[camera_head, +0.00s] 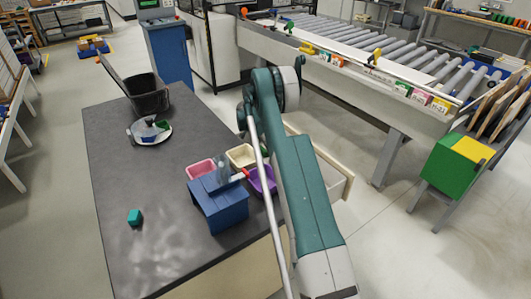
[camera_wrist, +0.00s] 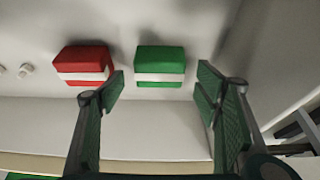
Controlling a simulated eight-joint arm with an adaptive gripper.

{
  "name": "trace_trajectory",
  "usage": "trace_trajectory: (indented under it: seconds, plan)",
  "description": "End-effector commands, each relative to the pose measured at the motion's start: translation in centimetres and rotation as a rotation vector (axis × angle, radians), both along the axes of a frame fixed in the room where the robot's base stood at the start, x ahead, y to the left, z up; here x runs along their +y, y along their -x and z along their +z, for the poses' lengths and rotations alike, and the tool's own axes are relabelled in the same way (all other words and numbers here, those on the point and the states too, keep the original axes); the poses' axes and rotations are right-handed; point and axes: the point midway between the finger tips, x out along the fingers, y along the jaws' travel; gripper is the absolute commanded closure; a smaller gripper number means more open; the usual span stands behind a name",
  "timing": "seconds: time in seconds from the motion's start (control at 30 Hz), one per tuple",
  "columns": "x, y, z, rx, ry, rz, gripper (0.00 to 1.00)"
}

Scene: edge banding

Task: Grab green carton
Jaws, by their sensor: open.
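In the wrist view, the green carton (camera_wrist: 160,62) is a small box with a white band around it. It lies on a pale surface, just ahead of and between my fingertips. My gripper (camera_wrist: 161,88) is open, with one dark green finger on each side and nothing between them. A red carton (camera_wrist: 83,64) with a white band lies left of the green one, with a gap between them. Its near right corner is close to my left fingertip. In the head view my arm hides the gripper and both cartons.
In the wrist view, a pale wall (camera_wrist: 275,50) rises at the right. In the head view, an open cream drawer (camera_head: 345,186) sticks out at the table's right side. On the dark table (camera_head: 110,165) stand a blue box (camera_head: 218,205), several small bins and a black bucket (camera_head: 147,97).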

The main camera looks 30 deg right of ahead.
Motion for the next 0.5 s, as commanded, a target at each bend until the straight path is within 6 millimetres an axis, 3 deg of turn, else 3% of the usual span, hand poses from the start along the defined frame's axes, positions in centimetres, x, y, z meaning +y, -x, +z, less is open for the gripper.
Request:
trace_trajectory:
  seconds: [0.2,0.5]
  plan:
    - [-1.0,0.1,-2.5,0.0,0.0,-0.001,0.37]
    - [-1.3,0.1,-3.2,0.0,0.0,0.0,0.37]
